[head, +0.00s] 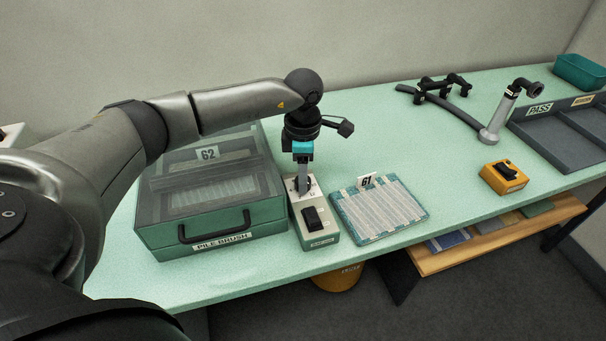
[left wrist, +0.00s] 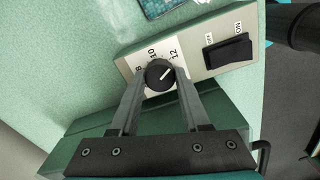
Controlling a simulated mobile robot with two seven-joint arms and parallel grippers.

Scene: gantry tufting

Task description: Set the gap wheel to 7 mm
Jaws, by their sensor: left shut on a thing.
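The gap wheel (left wrist: 158,74) is a small black round knob with a white pointer line, on a pale control box (head: 325,234). Its dial shows 8, 10 and 12 in the left wrist view; the pointer line slants to the upper right, on the 12 side. Other dial marks are hidden or unreadable. My left gripper (head: 303,188) reaches down onto the box's far end, shut on the wheel, one finger on each side in the left wrist view (left wrist: 158,84). In the head view the fingers mostly hide the wheel. My right gripper is in neither view.
A black ON/OFF rocker switch (head: 312,218) sits on the same box. The green PILE BRUSH case (head: 221,229) stands close on the left, and a tufted sample (head: 378,209) tagged 61 lies on the right. A yellow switch box (head: 503,178) stands farther right, with clear table between.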

